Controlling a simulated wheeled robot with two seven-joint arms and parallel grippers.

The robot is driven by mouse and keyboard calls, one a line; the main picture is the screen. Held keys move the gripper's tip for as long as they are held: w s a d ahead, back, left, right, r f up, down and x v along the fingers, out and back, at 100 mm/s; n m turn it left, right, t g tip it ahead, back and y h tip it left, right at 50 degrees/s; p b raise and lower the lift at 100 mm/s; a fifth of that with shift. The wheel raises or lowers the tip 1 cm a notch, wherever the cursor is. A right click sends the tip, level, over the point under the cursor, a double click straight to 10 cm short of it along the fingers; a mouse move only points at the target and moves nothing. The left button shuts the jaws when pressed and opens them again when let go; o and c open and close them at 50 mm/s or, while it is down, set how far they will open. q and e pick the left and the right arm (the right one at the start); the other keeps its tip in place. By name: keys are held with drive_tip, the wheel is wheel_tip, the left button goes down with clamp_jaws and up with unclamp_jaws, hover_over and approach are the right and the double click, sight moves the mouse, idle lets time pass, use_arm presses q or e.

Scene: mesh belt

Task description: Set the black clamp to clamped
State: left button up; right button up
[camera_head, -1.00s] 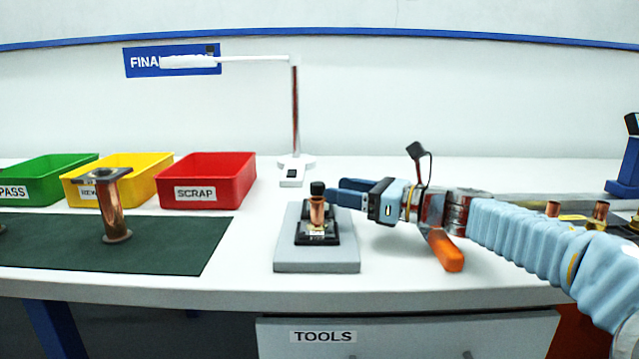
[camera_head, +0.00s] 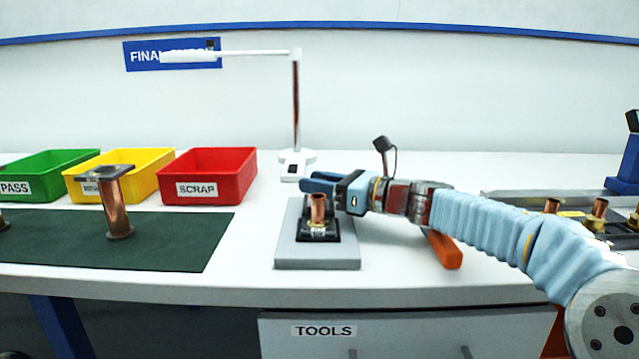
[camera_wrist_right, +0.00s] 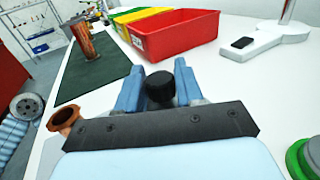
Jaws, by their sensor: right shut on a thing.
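The black clamp (camera_head: 303,236) sits on a grey block on the table, its dark base around a copper fitting (camera_head: 318,208) that stands upright. My right gripper (camera_head: 318,183) reaches in from the right, just behind and above the fitting. In the right wrist view its two blue fingers are closed on the clamp's black round knob (camera_wrist_right: 160,88). The fitting's copper rim (camera_wrist_right: 63,118) shows at the left of the gripper there. In the head view the fingers hide the knob and most of the clamp's arm. My left gripper is not in view.
The grey block (camera_head: 290,264) lies near the table's front edge. Red (camera_head: 215,192), yellow (camera_head: 82,188) and green (camera_head: 30,190) bins stand left, behind a dark green mat (camera_head: 165,255) with a copper part (camera_head: 114,208). A lamp (camera_head: 296,110) stands behind. An orange-handled tool (camera_head: 444,250) lies right.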

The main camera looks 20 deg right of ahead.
drive_tip(key=shift+s+a+f+b, duration=0.1)
drive_tip(key=shift+s+a+b, duration=0.05)
drive_tip(key=shift+s+b, duration=0.4)
drive_tip(key=shift+s+a+f+b, duration=0.1)
drive_tip(key=shift+s+a+b, duration=0.05)
drive_tip(key=shift+s+b, duration=0.3)
clamp_jaws()
drive_tip(key=shift+s+a+r, duration=0.1)
drive_tip(key=shift+s, duration=0.1)
drive_tip(key=o, duration=0.7)
unclamp_jaws()
drive_tip(key=shift+o, duration=1.4)
drive_tip(key=shift+s+r, duration=0.1)
drive_tip(key=b+v, duration=0.1)
drive_tip(key=v, duration=0.6)
drive_tip(key=shift+s, duration=0.15)
